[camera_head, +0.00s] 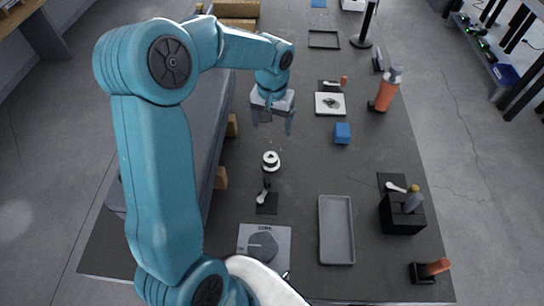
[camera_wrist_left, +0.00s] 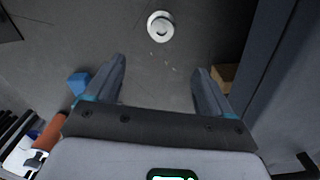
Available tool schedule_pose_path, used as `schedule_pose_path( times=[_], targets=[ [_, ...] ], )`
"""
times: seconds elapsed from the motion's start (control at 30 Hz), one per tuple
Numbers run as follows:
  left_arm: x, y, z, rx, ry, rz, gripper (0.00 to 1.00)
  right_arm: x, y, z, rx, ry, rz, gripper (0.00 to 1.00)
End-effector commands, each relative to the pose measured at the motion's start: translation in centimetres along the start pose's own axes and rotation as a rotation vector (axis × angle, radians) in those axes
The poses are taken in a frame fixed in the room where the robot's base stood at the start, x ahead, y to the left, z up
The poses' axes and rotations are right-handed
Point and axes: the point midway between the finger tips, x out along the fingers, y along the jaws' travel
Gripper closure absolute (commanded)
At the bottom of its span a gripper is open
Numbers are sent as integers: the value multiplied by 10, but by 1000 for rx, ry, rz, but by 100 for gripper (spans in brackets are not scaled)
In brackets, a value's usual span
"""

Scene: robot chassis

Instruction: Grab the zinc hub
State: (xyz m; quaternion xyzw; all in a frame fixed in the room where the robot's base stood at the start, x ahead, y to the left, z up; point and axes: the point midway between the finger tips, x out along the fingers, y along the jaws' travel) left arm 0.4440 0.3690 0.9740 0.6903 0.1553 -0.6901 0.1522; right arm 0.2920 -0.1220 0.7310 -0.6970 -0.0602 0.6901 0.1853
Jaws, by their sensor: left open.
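The zinc hub (camera_head: 271,161) looks like the small round silver-white piece with a dark centre, standing on the dark table in the head view. It also shows near the top middle of the left wrist view (camera_wrist_left: 160,26). My left gripper (camera_head: 271,124) hangs above the table, beyond the hub in the head view. Its two fingers (camera_wrist_left: 159,70) are spread wide with nothing between them, and the hub lies past the fingertips, apart from them. My right gripper is in neither view.
A blue block (camera_head: 342,133), an orange bottle (camera_head: 384,92) and a grey tray (camera_head: 336,230) stand to the right. A spoon-like tool (camera_head: 262,197) lies just in front of the hub. A long grey bin-like body (camera_head: 208,130) runs along the left. Bare table surrounds the hub's right side.

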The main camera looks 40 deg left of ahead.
Motion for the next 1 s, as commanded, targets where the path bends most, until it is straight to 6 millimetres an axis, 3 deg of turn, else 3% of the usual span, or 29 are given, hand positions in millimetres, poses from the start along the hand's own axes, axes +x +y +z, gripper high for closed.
schedule_pose_path(
  times=[0.4, 0.67, 0.83, 1.0],
  targets=[
    [90, 1, 7, 0, -6, 0, 17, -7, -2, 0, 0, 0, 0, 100],
    [112, 2, 7, 0, -5, 1, 17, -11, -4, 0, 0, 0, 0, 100],
    [141, 1, 9, 0, -7, 1, 17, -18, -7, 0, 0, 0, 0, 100],
    [155, 1, 7, -1, -3, 1, 17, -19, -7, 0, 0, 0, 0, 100]
  ],
)
